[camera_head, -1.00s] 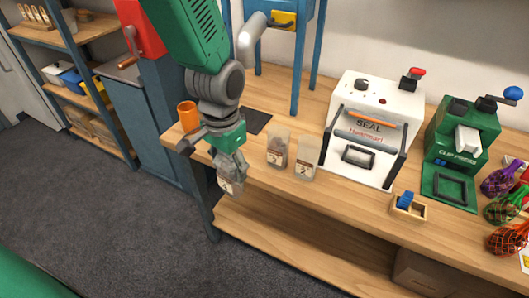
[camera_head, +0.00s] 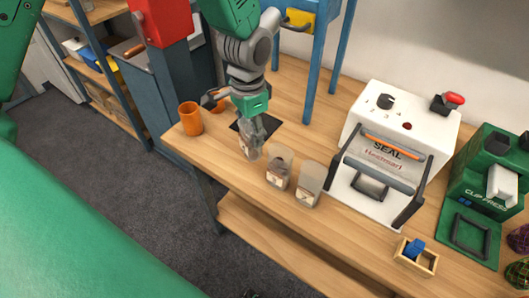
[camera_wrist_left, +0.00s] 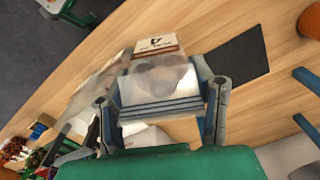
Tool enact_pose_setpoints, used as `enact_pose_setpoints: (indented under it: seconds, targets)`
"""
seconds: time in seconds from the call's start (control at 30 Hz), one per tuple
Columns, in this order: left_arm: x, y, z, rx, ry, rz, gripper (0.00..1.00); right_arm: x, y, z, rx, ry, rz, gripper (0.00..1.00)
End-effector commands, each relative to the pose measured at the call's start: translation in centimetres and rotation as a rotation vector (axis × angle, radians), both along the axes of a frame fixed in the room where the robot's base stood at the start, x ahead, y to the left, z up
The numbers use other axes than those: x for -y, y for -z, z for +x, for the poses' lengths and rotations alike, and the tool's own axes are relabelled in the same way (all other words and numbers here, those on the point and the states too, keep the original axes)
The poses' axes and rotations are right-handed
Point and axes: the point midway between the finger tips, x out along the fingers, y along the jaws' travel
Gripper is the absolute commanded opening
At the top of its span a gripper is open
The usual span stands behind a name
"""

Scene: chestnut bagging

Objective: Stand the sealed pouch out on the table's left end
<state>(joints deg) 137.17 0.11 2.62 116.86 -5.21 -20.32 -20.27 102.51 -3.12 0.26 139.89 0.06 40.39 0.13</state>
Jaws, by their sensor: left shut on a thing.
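My left gripper (camera_head: 255,137) is shut on a clear pouch (camera_head: 249,149) with a pale label and dark contents. It holds the pouch at the table's left end, just in front of the dark mat (camera_head: 273,131). In the left wrist view the pouch (camera_wrist_left: 160,75) sits between the fingers, its label end pointing away from the palm. Whether its base touches the wooden table (camera_head: 225,169) I cannot tell. My right gripper is not in view.
Two similar pouches, one (camera_head: 279,168) nearer and another (camera_head: 310,184), stand to the right of the held pouch. An orange cup (camera_head: 190,119) stands at the left corner. The white sealer (camera_head: 404,112) and green clip press (camera_head: 489,185) are further right.

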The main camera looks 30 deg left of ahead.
Motion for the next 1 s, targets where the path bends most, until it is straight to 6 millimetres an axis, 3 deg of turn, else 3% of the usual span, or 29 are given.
enact_pose_setpoints:
  seconds: [0.03,0.5,0.83,0.87,0.9,1.0]
  targets:
    - [0.0,1.0,0.0,-0.004,0.0,0.001,0.18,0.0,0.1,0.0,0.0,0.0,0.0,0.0]
    - [0.0,6.0,0.1,-0.002,-0.001,0.0,0.18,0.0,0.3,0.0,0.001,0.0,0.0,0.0]
    - [0.0,6.2,0.1,0.0,0.0,0.0,0.18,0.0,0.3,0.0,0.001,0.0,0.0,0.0]
    - [0.0,6.2,0.2,0.001,0.0,0.0,0.59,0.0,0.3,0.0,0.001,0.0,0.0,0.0]
    - [0.0,6.2,0.2,0.0,0.0,0.0,0.7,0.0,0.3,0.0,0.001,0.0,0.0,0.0]
    - [0.0,6.1,0.2,0.0,-0.001,0.0,0.7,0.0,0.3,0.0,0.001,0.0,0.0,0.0]
